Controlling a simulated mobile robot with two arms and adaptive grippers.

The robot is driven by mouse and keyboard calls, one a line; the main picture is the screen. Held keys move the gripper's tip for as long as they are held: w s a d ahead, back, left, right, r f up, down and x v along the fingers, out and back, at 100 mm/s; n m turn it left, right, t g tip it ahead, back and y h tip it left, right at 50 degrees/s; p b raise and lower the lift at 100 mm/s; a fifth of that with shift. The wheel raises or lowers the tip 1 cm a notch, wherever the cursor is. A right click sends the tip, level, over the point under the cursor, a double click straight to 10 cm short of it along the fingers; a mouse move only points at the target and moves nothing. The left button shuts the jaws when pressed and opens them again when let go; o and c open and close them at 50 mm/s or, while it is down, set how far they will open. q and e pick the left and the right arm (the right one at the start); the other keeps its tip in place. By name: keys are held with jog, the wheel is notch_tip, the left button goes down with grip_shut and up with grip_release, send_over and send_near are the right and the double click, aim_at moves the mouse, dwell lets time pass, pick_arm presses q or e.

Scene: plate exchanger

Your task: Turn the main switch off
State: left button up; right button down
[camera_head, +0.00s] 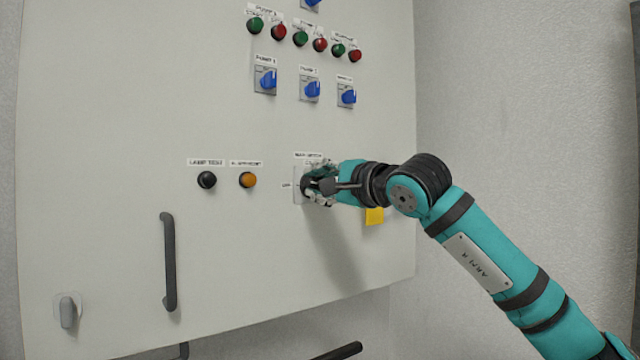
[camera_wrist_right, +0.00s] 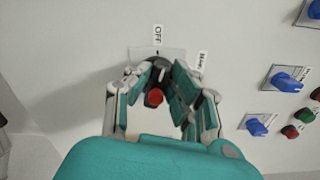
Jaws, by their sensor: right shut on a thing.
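The main switch (camera_head: 306,185) is on the lower right part of the cabinet front, on a pale plate with a label above it and an OFF mark at its left. My right gripper (camera_head: 314,186) is at the switch, its fingers closed around the knob and hiding most of it. In the right wrist view my gripper (camera_wrist_right: 158,85) has its fingers drawn in on the dark knob, and a red part (camera_wrist_right: 154,97) shows between them. The OFF label (camera_wrist_right: 158,34) stands just beyond the fingertips. The knob's exact angle is hidden. My left gripper is not in view.
Above are blue rotary switches (camera_head: 266,80) and green and red buttons (camera_head: 279,31). A black button (camera_head: 207,180) and an orange button (camera_head: 247,180) sit to the left. A grey handle (camera_head: 168,262) sticks out at lower left. A yellow tag (camera_head: 374,216) is below my wrist.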

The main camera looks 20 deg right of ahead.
jog(key=shift+f+n, duration=0.25)
jog(key=shift+n, duration=1.15)
jog(key=c, duration=1.2)
grip_release()
jog(key=shift+a, duration=0.1)
jog(key=v, duration=1.2)
